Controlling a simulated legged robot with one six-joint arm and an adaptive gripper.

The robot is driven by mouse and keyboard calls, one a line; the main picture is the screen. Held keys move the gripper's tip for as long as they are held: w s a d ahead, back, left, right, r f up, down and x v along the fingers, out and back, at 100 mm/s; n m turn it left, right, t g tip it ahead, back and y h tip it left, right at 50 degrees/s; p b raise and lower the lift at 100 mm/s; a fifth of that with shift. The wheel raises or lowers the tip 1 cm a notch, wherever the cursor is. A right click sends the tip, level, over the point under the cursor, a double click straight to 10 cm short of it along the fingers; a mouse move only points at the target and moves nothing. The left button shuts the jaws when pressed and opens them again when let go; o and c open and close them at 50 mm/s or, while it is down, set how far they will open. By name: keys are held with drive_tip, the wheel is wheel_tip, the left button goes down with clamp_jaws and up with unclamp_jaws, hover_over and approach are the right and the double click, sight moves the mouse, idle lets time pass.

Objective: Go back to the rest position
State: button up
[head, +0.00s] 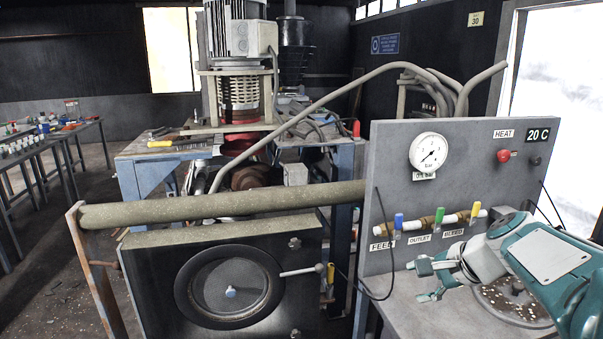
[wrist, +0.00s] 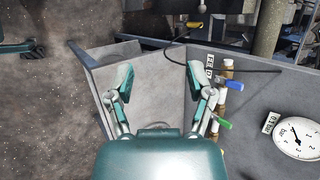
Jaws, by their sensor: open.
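My gripper (head: 420,281) is at the lower right of the head view, above the grey ledge in front of the upright grey control panel (head: 387,150). In the wrist view my gripper (wrist: 159,76) shows two green fingers spread apart with nothing between them. Beyond the fingers is bare grey ledge. The blue, green and yellow valve handles stand on the panel just behind my gripper in the head view. The fingers appear apart from them.
A pressure gauge (head: 428,152) and a red knob (head: 503,156) sit on the panel. The vibrating screen machine (head: 222,284) with a round hatch stands left. A thick horizontal pipe (head: 220,204) crosses in front. Tables (head: 50,140) with small items stand far left. Open floor lies between.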

drive_tip(key=s+a+f+n+h, duration=0.2)
drive_tip(key=s+a+n, duration=0.1)
drive_tip(key=s+n, duration=0.4)
drive_tip(key=s+a+f+n+h, duration=0.3)
drive_tip(key=s+n, duration=0.4)
drive_tip(key=s, duration=0.6)
drive_tip(key=shift+s+a+g+h, duration=0.15)
drive_tip(key=shift+s+g+h, duration=0.15)
drive_tip(key=shift+g, duration=0.1)
